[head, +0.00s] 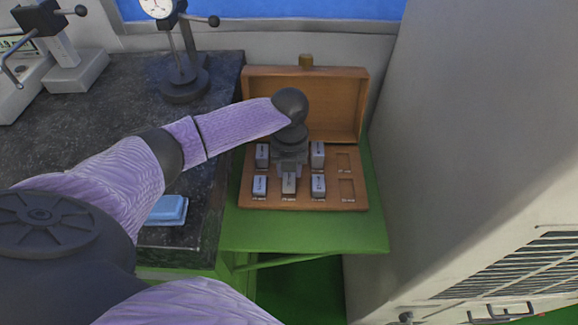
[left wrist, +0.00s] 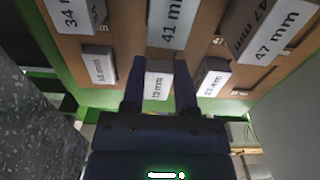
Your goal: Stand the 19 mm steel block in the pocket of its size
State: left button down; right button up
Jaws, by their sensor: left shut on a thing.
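The wooden block case (head: 333,204) lies open on the green shelf. My left gripper (head: 289,172) points down over the middle of its front row. It is shut on the 19 mm steel block (head: 289,184), which stands upright with its label showing. In the left wrist view the block (left wrist: 158,86) sits between the two fingers, its small label facing the camera. It stands at the middle front place; I cannot tell whether it is fully down in the pocket. The arm hides part of the back row. My right gripper is out of view.
Neighbouring blocks stand close on the left (head: 260,186) and right (head: 318,185). The 41 mm block (left wrist: 172,24) is just behind. Two pockets at the right (head: 347,188) look empty. The raised lid (head: 340,103) stands behind; a grey cabinet wall (head: 460,150) rises at right.

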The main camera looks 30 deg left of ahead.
pick_arm(q)
jog(key=shift+f, duration=0.65)
jog(key=shift+c, duration=1.4)
grip_release()
jog(key=shift+r, duration=0.15)
